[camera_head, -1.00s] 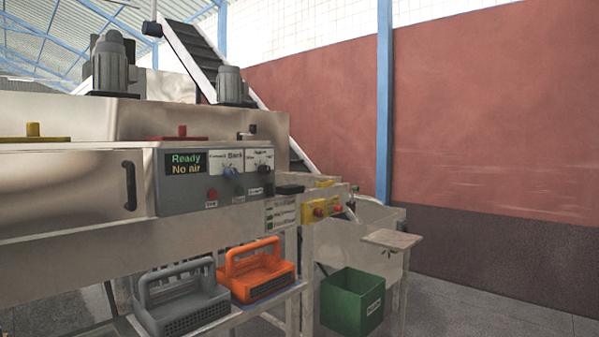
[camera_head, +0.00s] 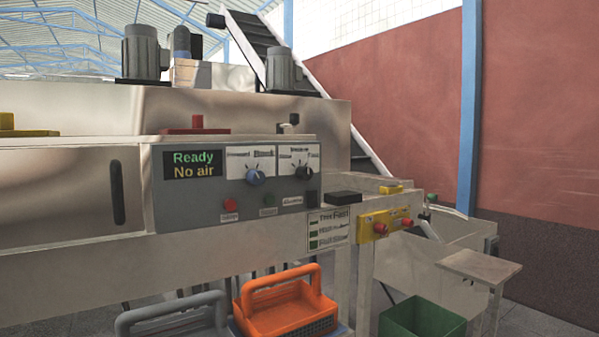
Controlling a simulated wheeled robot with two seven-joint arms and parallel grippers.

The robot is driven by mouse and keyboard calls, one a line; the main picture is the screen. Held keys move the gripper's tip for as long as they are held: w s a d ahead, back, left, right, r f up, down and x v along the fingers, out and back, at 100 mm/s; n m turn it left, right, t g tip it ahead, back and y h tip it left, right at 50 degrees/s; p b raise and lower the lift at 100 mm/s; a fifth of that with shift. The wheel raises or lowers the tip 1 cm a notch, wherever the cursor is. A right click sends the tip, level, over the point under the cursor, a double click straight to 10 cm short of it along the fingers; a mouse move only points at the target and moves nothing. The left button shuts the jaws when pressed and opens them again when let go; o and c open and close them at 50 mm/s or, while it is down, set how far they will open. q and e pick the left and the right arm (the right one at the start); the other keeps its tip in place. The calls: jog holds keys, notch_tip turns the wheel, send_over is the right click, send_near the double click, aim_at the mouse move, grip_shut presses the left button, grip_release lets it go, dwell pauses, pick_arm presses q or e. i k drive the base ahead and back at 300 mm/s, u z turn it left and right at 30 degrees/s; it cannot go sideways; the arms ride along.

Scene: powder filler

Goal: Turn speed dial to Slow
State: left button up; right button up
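A grey control panel (camera_head: 200,205) is on the front of the machine, left of the middle in the head view. It carries two dials with white label plates: a blue dial (camera_head: 255,177) and a dark dial (camera_head: 303,172) to its right. The label words are too blurred to read surely, so I cannot tell which one sets speed or where each points. A display (camera_head: 195,164) reads "Ready" and "No air". Neither of my grippers is in view.
Below the panel are a grey basket (camera_head: 172,322) and an orange basket (camera_head: 287,308). A green bin (camera_head: 421,320) and a small side table (camera_head: 478,266) stand to the right. A yellow box with red button (camera_head: 380,228) juts out right of the panel. A door handle (camera_head: 118,193) is at left.

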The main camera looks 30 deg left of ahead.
aim_at(304, 173)
jog(key=u, duration=0.85)
jog(key=i, duration=0.85)
jog(key=u, duration=1)
